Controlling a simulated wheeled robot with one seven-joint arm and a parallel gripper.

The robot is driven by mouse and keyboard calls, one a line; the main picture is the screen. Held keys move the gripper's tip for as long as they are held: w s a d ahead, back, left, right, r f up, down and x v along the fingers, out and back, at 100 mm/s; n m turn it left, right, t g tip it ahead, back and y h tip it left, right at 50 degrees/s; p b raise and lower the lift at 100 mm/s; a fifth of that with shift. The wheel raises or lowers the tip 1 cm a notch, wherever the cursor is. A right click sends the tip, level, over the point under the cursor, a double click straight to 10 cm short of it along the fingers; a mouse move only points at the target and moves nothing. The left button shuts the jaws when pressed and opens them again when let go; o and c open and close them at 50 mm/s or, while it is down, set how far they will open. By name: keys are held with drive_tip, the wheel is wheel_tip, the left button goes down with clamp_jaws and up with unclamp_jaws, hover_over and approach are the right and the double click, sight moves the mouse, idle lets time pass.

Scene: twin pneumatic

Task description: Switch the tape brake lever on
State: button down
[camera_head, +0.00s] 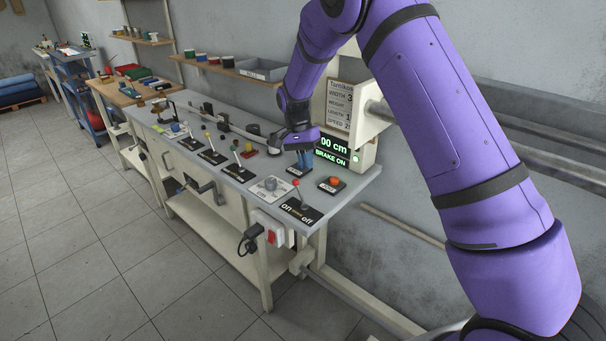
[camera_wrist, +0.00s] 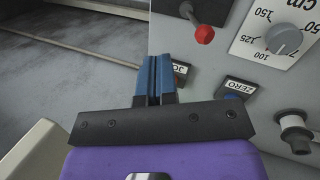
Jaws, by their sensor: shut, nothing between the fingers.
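A red-knobbed lever (camera_head: 296,183) stands on a black plate marked "on" and "off" at the near end of the bench. Its knob sits up and left of its base, over the "on" half as seen here. The red knob shows in the wrist view (camera_wrist: 204,34), beyond and right of my fingertips. A display (camera_head: 332,152) reads "00 cm" and "BRAKE ON" in green. My gripper (camera_head: 303,160) is shut and empty, with blue fingers pointing down over the bench behind the lever. In the wrist view its fingertips (camera_wrist: 158,62) cover part of the "JOG" plate (camera_wrist: 181,74).
A dial knob (camera_head: 270,183) stands left of the lever, and an orange button (camera_head: 333,182) to its right. Several other levers (camera_head: 236,146) line the bench front (camera_head: 235,172). A machine post (camera_head: 368,140) stands behind my gripper. The floor in front is clear.

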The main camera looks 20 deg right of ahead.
drive_tip(key=v, duration=0.7)
drive_tip(key=shift+w, duration=0.25)
drive_tip(key=shift+a+r, duration=0.1)
drive_tip(key=shift+a, duration=0.05)
